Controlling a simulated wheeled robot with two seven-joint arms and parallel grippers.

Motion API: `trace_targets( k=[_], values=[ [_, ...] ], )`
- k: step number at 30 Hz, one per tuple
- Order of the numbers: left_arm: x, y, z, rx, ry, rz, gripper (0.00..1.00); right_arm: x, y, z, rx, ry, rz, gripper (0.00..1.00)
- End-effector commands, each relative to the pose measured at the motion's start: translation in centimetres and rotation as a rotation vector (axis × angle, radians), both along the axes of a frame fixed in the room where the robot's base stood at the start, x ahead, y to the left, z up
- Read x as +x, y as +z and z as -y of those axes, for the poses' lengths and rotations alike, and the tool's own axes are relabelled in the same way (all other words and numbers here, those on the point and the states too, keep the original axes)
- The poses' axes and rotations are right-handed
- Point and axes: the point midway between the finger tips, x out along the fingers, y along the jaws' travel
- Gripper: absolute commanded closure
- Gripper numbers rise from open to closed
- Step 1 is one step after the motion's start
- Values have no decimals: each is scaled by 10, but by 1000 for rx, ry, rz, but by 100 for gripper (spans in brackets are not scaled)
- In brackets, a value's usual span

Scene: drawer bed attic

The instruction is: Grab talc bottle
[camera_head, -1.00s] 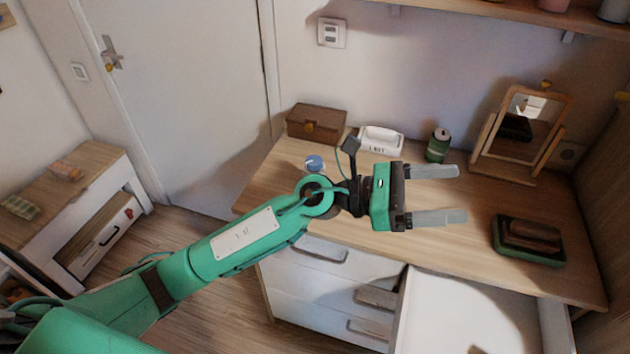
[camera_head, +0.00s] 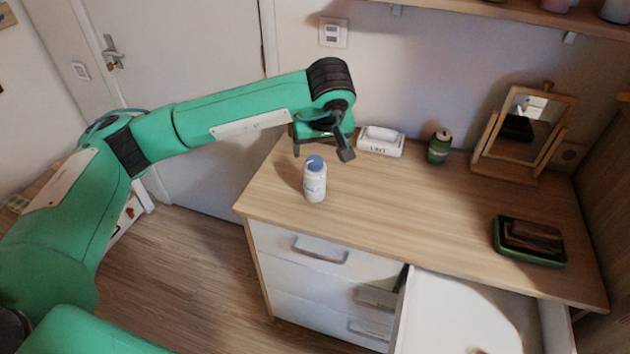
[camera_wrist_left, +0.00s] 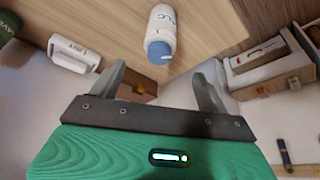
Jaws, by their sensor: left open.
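The talc bottle (camera_head: 315,186) is white with a blue cap and stands upright on the left part of the wooden desk top (camera_head: 390,205). My left gripper (camera_head: 322,154) is open and empty, just behind and above the bottle in the head view, with the arm bent over from the left. In the left wrist view the bottle (camera_wrist_left: 161,30) shows cap toward me, just past the fingertips and roughly between the two fingers of the gripper (camera_wrist_left: 166,66). It looks apart from both fingers. My right gripper is not in view.
A white labelled box (camera_head: 381,142), a green can (camera_head: 438,147) and a tilting mirror (camera_head: 522,135) stand along the back. A dark green tray (camera_head: 530,241) lies at right. A drawer (camera_head: 462,310) is open in front. The desk middle is clear.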

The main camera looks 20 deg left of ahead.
Motion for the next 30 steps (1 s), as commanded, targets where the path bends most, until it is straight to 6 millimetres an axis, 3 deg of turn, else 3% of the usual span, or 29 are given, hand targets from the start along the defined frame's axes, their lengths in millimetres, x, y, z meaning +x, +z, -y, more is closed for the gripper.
trace_targets(
  k=[11,20,30],
  values=[
    [22,-63,-13,-1,2,-5,23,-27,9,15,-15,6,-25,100],
    [28,-83,-16,-2,0,-6,23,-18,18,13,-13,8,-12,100],
    [40,-121,-23,-2,1,-3,23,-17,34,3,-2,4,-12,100]
  ],
)
